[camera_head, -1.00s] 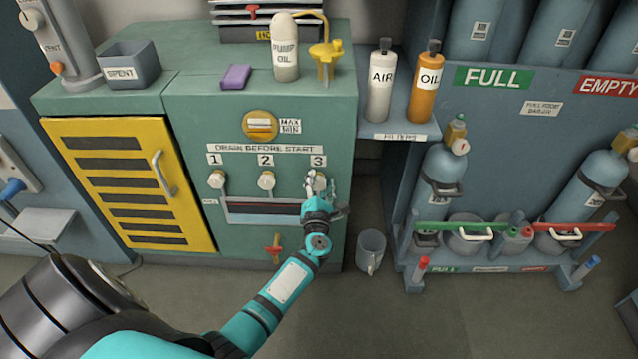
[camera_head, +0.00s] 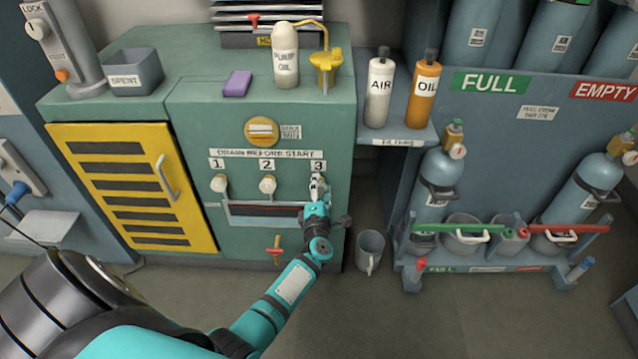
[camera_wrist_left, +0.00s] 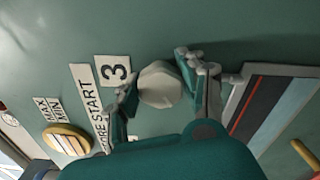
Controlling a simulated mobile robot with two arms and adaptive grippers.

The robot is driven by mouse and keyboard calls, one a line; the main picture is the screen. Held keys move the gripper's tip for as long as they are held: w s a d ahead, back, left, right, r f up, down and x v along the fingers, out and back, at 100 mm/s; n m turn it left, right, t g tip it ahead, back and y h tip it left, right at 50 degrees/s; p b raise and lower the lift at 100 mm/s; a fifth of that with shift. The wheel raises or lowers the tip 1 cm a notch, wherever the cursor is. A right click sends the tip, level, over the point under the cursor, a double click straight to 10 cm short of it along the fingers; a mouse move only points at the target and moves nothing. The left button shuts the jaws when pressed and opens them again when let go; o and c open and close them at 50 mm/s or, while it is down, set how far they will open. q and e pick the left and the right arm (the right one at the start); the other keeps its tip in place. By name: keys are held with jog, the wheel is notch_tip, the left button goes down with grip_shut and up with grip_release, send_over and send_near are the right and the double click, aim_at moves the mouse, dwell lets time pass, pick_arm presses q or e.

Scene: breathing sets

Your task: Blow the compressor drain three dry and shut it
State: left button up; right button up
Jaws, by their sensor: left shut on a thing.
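The compressor is a green cabinet with a row of white drain knobs under a "DRAIN BEFORE START" label. Drain one (camera_head: 219,184) and drain two (camera_head: 267,185) stand clear. My left gripper (camera_head: 318,187) is at drain three, below its "3" label, and mostly covers it in the head view. In the left wrist view, the drain three knob (camera_wrist_left: 160,84) sits between the two fingers of my left gripper (camera_wrist_left: 158,88), which is shut on it. No water or spray shows at the drain. My right gripper is not in view.
A drip tray (camera_head: 265,210) runs below the drains, with a red tap (camera_head: 274,251) lower down. The gas cylinder rack (camera_head: 480,130) is farther right.

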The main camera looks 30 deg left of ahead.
pick_arm(q)
jog(key=m+p, duration=0.2)
jog(key=m, duration=0.4)
jog(key=shift+p, duration=0.4)
jog(key=m+p, duration=0.1)
jog(key=m, duration=0.3)
jog(key=m+p, duration=0.1)
jog(key=m, duration=0.2)
jog(key=shift+f+m, duration=0.2)
jog(key=shift+m, duration=0.2)
jog(key=m+p, duration=0.1)
jog(key=m, duration=0.1)
jog(key=shift+s+m, duration=0.1)
jog(key=shift+m, duration=0.2)
jog(key=m, duration=0.2)
jog(key=shift+m, duration=0.4)
jog(key=m, duration=0.3)
jog(key=shift+f+p, duration=0.1)
jog(key=shift+p, duration=0.3)
jog(key=shift+a+m, duration=0.1)
jog(key=shift+m, duration=1.3)
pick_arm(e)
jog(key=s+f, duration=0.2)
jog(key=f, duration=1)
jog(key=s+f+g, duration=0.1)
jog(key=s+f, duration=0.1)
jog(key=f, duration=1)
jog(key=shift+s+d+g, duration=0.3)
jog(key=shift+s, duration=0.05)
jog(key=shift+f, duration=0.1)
